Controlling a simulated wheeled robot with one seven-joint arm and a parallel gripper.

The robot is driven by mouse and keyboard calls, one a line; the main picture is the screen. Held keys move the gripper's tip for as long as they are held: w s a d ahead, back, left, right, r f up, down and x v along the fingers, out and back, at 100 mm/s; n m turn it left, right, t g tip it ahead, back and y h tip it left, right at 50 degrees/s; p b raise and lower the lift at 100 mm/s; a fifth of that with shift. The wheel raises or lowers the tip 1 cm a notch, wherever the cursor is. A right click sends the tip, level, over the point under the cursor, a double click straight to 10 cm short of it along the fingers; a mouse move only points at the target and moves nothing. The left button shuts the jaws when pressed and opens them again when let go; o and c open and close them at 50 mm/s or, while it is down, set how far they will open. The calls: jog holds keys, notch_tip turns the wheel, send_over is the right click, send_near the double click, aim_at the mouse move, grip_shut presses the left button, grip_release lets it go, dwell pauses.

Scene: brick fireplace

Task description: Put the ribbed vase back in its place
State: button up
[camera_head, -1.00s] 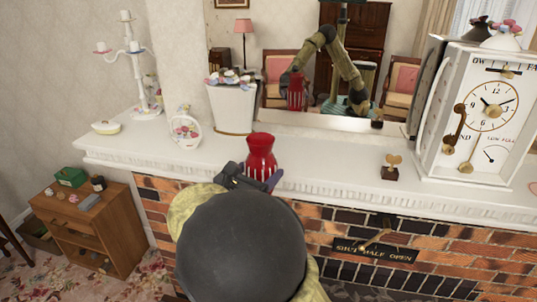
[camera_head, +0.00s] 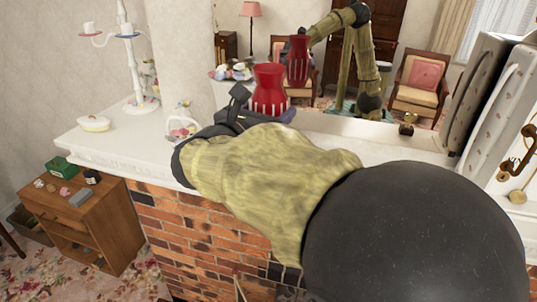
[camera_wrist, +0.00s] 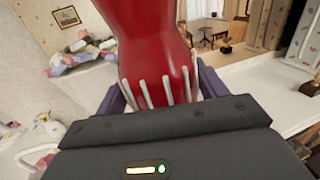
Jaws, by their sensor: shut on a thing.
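The ribbed vase (camera_head: 270,88) is red with white vertical ribs on its lower part. It is upright above the white mantel shelf (camera_head: 105,150), close to the mirror. My gripper (camera_head: 266,112) is shut around its lower part. In the wrist view the vase (camera_wrist: 158,50) fills the upper middle, between the purple fingers (camera_wrist: 160,98) of my gripper. Its base is hidden behind my gripper, so I cannot tell whether it touches the shelf. Its reflection shows just to its right in the mirror.
A planter with pastel flowers (camera_head: 232,70) stands close behind the vase, left. A flowered basket (camera_head: 182,128), a lidded dish (camera_head: 93,123) and a white candelabra (camera_head: 130,50) stand further left. A small ornament (camera_head: 407,124) and the white clock (camera_head: 510,120) stand right.

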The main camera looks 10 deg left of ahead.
jog(key=w+d, duration=0.2)
jog(key=shift+w+d, duration=0.25)
jog(key=shift+d, duration=0.1)
jog(key=shift+s+d+r, duration=0.1)
jog(key=shift+s, duration=0.3)
jog(key=shift+a, duration=0.3)
jog(key=shift+w+d+f, duration=0.1)
jog(key=shift+w+f, duration=0.15)
notch_tip(320, 180, down, 6)
jog(key=shift+r+p, duration=0.1)
jog(key=shift+p, duration=0.2)
jog(key=shift+f, duration=1.9)
